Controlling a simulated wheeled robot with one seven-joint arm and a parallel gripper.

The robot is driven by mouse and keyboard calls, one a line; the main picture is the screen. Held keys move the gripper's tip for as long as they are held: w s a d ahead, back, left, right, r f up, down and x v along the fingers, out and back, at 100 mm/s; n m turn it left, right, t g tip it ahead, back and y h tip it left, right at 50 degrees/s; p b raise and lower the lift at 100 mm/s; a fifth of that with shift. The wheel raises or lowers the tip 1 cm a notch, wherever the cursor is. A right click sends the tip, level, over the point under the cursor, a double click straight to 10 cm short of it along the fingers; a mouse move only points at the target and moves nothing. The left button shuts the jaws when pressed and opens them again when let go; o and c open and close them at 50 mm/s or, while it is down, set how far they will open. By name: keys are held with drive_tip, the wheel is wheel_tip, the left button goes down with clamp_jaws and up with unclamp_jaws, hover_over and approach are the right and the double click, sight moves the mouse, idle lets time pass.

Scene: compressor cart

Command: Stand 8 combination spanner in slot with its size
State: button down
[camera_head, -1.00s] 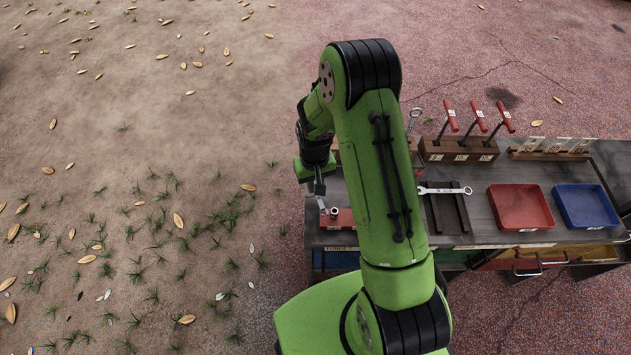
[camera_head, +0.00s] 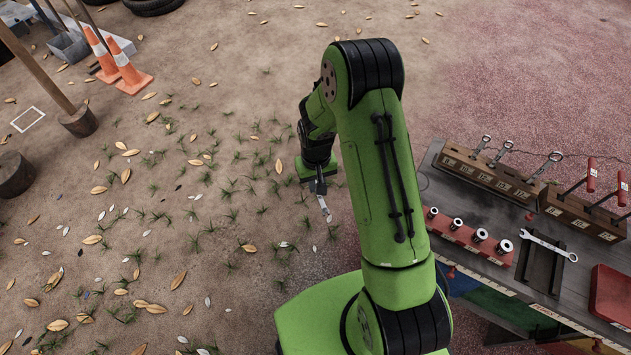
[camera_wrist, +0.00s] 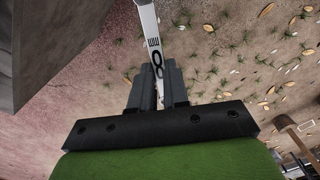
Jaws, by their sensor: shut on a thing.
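My gripper (camera_head: 319,188) is shut on a silver combination spanner (camera_head: 326,209), which hangs below the jaws over bare ground, left of the cart. In the wrist view the spanner (camera_wrist: 147,25) lies between the fingers (camera_wrist: 157,85) and shows "8" and "MM" marks; its far end is cut off by the frame. A brown wooden slotted block (camera_head: 487,177) with small labels stands at the back of the cart. Several spanners stand in it; its labels are too small to read. Another spanner (camera_head: 547,245) lies on a dark rack on the cart top.
A red socket rail (camera_head: 466,237) runs along the cart's near side. A wooden block with red-handled tools (camera_head: 582,212) and a red tray (camera_head: 610,296) are further right. The ground around the gripper is open.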

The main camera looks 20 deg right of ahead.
drive_tip(key=shift+w+d+f, duration=0.15)
drive_tip(key=shift+w+f, duration=0.05)
drive_tip(key=shift+w, duration=0.05)
drive_tip(key=w+d+f+m+t+h+b, duration=0.1)
drive_tip(key=w+d+m+t+h+b, duration=0.2)
drive_tip(key=d, duration=0.9)
drive_tip(key=w+d+f+m+t+h+b, duration=0.1)
drive_tip(key=w+d+m+t, duration=0.25)
drive_tip(key=d, duration=0.75)
drive_tip(key=s+d+r+m+t+h+b, duration=0.1)
drive_tip(key=s+d+r+h, duration=0.1)
drive_tip(key=d, duration=0.5)
drive_tip(key=s+d+r+m+t+h+b, duration=0.1)
drive_tip(key=s+d+r+t+h+b, duration=0.1)
drive_tip(key=d+r+h, duration=0.2)
drive_tip(key=s+d+r+m+t+h+b, duration=0.1)
drive_tip(key=s+d+r+t+h, duration=0.1)
drive_tip(key=d+r, duration=0.4)
drive_tip(key=s+d+h, duration=0.1)
drive_tip(key=d, duration=0.3)
drive_tip(key=shift+d+r, duration=0.15)
drive_tip(key=shift+d, duration=0.25)
drive_tip(key=shift+s+t, duration=0.15)
drive_tip(key=shift+t, duration=0.1)
wheel_tip(320, 180, down, 6)
drive_tip(key=b, duration=0.6)
drive_tip(key=shift+f+b, duration=1)
drive_tip(key=shift+b, duration=0.25)
